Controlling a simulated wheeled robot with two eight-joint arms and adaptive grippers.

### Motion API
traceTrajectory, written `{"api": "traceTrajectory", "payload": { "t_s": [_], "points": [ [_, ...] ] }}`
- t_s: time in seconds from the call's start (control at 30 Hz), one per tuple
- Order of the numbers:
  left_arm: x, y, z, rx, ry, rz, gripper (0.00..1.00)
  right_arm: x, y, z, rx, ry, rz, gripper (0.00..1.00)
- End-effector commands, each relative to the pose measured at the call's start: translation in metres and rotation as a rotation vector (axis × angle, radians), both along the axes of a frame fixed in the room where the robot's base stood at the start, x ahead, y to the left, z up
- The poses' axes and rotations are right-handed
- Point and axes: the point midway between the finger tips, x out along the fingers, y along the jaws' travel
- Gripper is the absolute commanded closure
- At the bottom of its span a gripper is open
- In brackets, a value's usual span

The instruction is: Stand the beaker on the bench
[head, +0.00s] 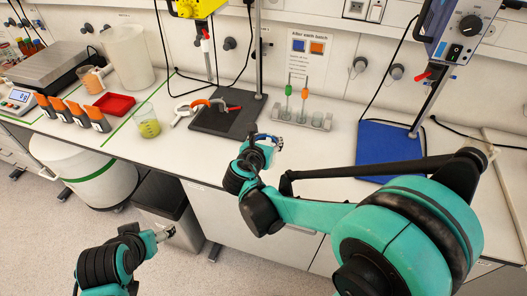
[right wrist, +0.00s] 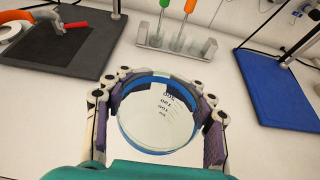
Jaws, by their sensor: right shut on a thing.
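My right gripper (head: 266,143) is over the bench's front part in the head view. In the right wrist view (right wrist: 157,122) its fingers are closed around a clear beaker (right wrist: 152,128) with dark graduation marks and a blue band. The beaker looks empty. Its base is hard to see, so I cannot tell whether it touches the bench. The white bench (head: 190,150) also shows around the beaker in the right wrist view (right wrist: 60,105). My left gripper (head: 165,234) is low in front of the bench, away from the beaker; its opening is too small to judge.
A second beaker (head: 147,122) with yellow-green liquid stands at left. A dark stand base (head: 228,122), a rack (head: 302,118) with a green and an orange tool, and a blue stand base (head: 388,155) stand behind. A bin (head: 165,205) is below.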

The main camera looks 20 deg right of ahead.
Motion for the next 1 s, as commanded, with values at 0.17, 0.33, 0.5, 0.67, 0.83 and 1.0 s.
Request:
{"api": "traceTrajectory", "payload": {
  "t_s": [0.17, 0.33, 0.5, 0.67, 0.83, 1.0],
  "points": [
    [0.0, 0.0, -0.021, 0.0, 0.0, 0.0, 0.23, 0.043, -0.001, -0.03, 0.0, 0.0, -0.001, 0.83],
    [0.0, 0.0, -0.028, 0.0, 0.0, 0.0, 0.23, 0.068, -0.001, -0.044, 0.0, 0.0, 0.0, 0.83],
    [0.0, 0.0, -0.031, 0.0, 0.0, 0.0, 0.23, 0.075, -0.001, -0.05, -0.001, 0.001, 0.0, 0.83],
    [0.0, 0.0, -0.044, 0.0, 0.0, 0.0, 0.23, 0.075, -0.001, -0.074, -0.001, 0.001, 0.0, 0.83],
    [0.0, 0.0, -0.049, 0.0, 0.0, 0.0, 0.23, 0.074, -0.001, -0.087, 0.0, 0.0, 0.001, 0.83],
    [0.0, 0.0, -0.047, 0.0, 0.0, 0.0, 0.23, 0.074, -0.001, -0.085, 0.0, 0.0, 0.001, 0.83]
  ]
}}
